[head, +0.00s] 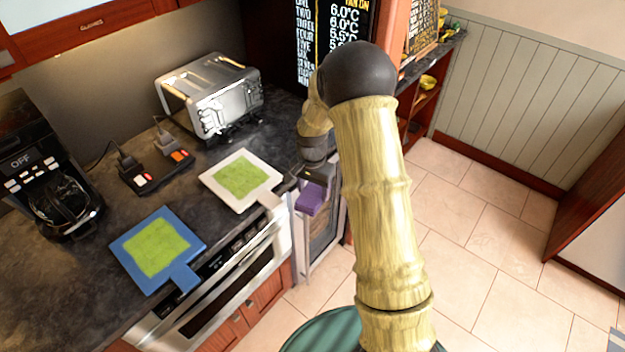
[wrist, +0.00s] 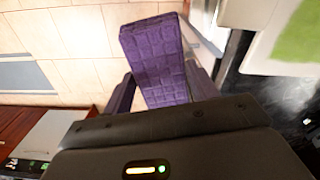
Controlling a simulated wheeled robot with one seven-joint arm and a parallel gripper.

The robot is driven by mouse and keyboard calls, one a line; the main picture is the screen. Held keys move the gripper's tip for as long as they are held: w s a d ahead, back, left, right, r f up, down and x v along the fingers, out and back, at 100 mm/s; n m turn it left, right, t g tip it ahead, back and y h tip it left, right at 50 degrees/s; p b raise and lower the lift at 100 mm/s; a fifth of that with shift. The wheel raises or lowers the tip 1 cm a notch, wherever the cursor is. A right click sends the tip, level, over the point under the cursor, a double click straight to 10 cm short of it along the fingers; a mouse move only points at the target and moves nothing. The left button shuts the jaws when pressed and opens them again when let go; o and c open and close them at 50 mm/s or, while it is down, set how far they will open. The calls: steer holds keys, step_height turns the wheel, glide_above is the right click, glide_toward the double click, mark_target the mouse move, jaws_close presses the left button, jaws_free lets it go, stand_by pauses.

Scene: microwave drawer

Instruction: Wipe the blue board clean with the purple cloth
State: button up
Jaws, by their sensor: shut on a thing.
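The blue board (head: 127,243) lies on the dark counter in the head view, its handle pointing to the front edge. A yellow-green patch (head: 156,247) covers most of its middle. My gripper (head: 314,178) is shut on the purple cloth (head: 311,199), a block-like piece that hangs below it. The cloth also shows between the fingers in the wrist view (wrist: 157,58). My gripper and the cloth are right of the white board, near the counter's front edge and well apart from the blue board. The wrist view does not show the blue board.
A white board (head: 213,187) with a similar green patch lies between the blue board and my gripper. A coffee maker (head: 50,165), a power strip (head: 155,170) and a toaster (head: 210,95) stand behind. An oven (head: 225,285) is below the counter. Tiled floor (head: 470,220) is open at right.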

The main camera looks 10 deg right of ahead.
steer(key=s+f+n, duration=0.3)
steer(key=f+n, duration=0.1)
steer(key=f, duration=0.2)
steer(key=s+f+n, duration=0.4)
steer(key=f, duration=0.3)
steer(key=shift+a+f, duration=0.15)
steer(key=shift+a, duration=0.1)
steer(key=shift+w, duration=0.1)
